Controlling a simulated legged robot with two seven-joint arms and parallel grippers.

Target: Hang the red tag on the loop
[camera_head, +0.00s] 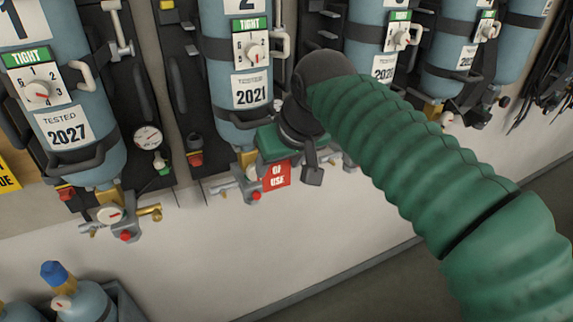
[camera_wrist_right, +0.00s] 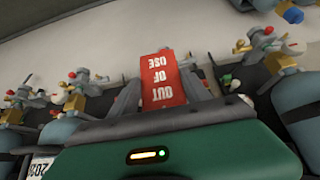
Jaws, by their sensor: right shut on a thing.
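The red tag (camera_head: 277,175) hangs in front of the valve under the cylinder (camera_head: 228,100) marked 2021. In the right wrist view, the tag (camera_wrist_right: 163,80) reads OUT OF USE and sits between the two fingers of my right gripper (camera_wrist_right: 166,92). The right gripper (camera_head: 294,168) is shut on the tag, and its green-sleeved arm comes in from the right. My wrist hides part of the valve area behind it. I cannot make out the loop clearly in either view. My left gripper is not in view.
The cylinder marked 2027 (camera_head: 65,110) stands at the left, with a brass valve (camera_head: 113,213) below it. More cylinders (camera_head: 458,70) are racked to the right. A blue-capped cylinder (camera_head: 78,292) is at the lower left. The white wall below (camera_head: 230,270) is clear.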

